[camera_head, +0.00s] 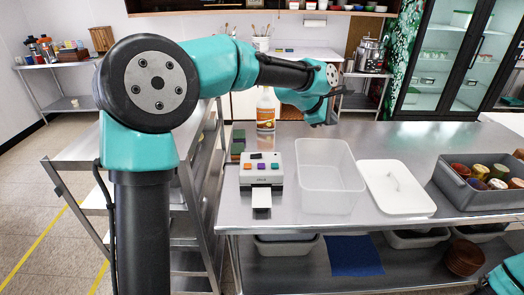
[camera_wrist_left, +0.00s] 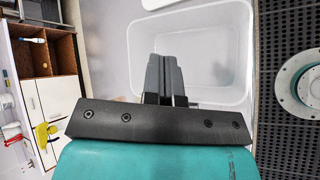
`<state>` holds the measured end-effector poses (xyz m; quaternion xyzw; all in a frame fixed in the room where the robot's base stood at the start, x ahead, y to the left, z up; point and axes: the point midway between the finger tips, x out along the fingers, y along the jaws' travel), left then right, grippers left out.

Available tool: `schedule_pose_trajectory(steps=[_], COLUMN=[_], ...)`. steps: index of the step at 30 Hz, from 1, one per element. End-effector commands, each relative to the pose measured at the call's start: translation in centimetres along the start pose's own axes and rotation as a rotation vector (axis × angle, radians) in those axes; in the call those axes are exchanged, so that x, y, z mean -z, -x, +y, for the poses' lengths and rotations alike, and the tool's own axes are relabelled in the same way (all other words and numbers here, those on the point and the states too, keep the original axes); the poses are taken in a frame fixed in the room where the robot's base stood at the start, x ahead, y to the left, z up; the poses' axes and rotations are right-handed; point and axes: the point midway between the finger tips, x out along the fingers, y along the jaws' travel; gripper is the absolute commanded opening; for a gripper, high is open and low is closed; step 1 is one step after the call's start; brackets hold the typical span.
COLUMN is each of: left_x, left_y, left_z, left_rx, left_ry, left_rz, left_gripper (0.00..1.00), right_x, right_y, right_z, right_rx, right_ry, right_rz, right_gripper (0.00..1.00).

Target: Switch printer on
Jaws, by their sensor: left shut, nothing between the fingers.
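The printer (camera_head: 261,171) is a small white box on the steel table, left of the clear bin. Orange, purple and green buttons show on its top, with a dark patch behind them. A white paper slip (camera_head: 261,198) sticks out of its front. My left gripper (camera_head: 322,118) is above the table, behind and to the right of the printer and apart from it. In the left wrist view its fingers (camera_wrist_left: 165,72) are together and empty, in front of a clear bin. The printer does not show there. My right gripper is out of view.
The clear bin (camera_head: 325,195) and a white lid (camera_head: 396,187) lie right of the printer. A grey crate (camera_head: 452,206) holds several cups. A bottle with an orange label (camera_head: 265,112) stands behind the printer. My left arm crosses above the table's left side.

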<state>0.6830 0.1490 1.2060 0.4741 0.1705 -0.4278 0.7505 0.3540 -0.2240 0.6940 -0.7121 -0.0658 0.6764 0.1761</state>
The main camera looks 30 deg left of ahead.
Motion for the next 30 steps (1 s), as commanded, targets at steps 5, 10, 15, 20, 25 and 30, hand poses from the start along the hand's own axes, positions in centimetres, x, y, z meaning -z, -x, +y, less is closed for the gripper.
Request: schedule_pose_trajectory(steps=[5, 10, 15, 20, 25, 30], left_x=[9.3, 18.5, 25.8, 28.4, 28.6, 28.6], left_y=[0.6, 3.0, 6.1, 7.7, 7.9, 7.8], left_z=[2.2, 2.9, 2.6, 2.2, 2.1, 2.1], left_rx=[0.152, 0.294, 0.403, 0.448, 0.452, 0.452], left_ry=[0.13, 0.28, 0.426, 0.492, 0.497, 0.495], left_rz=[0.155, 0.333, 0.495, 0.566, 0.572, 0.57], left_gripper=[0.0, 0.0, 0.0, 0.0, 0.0, 0.0], right_x=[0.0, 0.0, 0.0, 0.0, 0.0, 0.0], right_y=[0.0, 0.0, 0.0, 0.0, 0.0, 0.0], right_z=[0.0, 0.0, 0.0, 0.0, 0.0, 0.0], right_rx=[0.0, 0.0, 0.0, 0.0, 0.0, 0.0], right_ry=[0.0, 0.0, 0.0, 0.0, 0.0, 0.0], right_rz=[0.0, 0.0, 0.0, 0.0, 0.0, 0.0], right_gripper=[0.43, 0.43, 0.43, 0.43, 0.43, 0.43])
